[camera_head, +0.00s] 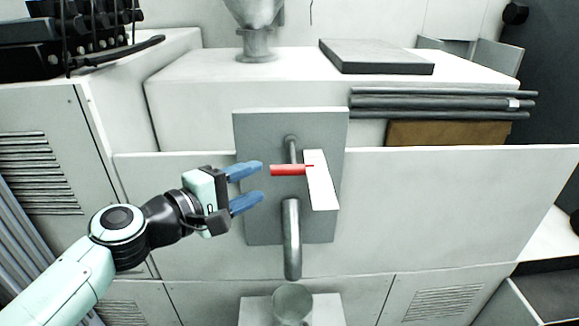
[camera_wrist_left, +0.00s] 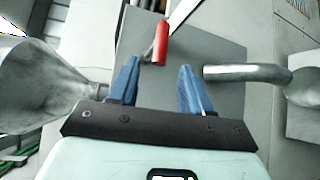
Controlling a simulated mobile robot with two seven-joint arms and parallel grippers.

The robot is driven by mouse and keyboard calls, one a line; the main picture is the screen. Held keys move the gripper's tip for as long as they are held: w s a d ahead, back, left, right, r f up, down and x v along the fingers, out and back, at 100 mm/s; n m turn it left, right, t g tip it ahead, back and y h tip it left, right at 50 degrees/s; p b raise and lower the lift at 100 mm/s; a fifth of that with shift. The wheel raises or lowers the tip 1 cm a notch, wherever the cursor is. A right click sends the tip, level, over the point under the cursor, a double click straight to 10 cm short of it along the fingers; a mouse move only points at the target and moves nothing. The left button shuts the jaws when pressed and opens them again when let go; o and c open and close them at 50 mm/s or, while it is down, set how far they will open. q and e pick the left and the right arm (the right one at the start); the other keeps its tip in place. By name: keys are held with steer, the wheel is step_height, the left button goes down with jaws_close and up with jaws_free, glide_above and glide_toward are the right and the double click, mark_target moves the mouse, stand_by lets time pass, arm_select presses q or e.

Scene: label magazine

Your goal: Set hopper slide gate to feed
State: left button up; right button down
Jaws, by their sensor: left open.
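The slide gate has a red handle (camera_head: 288,170) that joins a white plate (camera_head: 320,180) on a grey backing panel (camera_head: 258,225). A grey pipe (camera_head: 291,240) runs down below the handle. My left gripper (camera_head: 254,187) is open and empty, just left of the red handle in the head view, with its blue fingers pointing toward it. In the left wrist view the red handle (camera_wrist_left: 161,43) stands beyond the fingertips, roughly between the two fingers, apart from them. My right gripper is in neither view.
A metal hopper (camera_head: 256,45) stands on the white cabinet top behind, with a dark flat slab (camera_head: 375,56) to its right. Grey rods (camera_head: 440,103) lie right of the panel. A round cup (camera_head: 292,303) sits below the pipe outlet. The space in front of the panel is clear.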

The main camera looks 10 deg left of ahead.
mark_target(288, 166)
arm_select(q)
steer(key=p+x, duration=0.2)
steer(key=x, duration=0.8)
steer(key=shift+w, duration=0.4)
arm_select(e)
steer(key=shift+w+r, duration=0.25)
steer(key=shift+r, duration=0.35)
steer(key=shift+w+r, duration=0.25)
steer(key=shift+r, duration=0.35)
arm_select(q)
steer(key=shift+d, duration=0.1)
steer(key=shift+s+f, duration=0.1)
jaws_close()
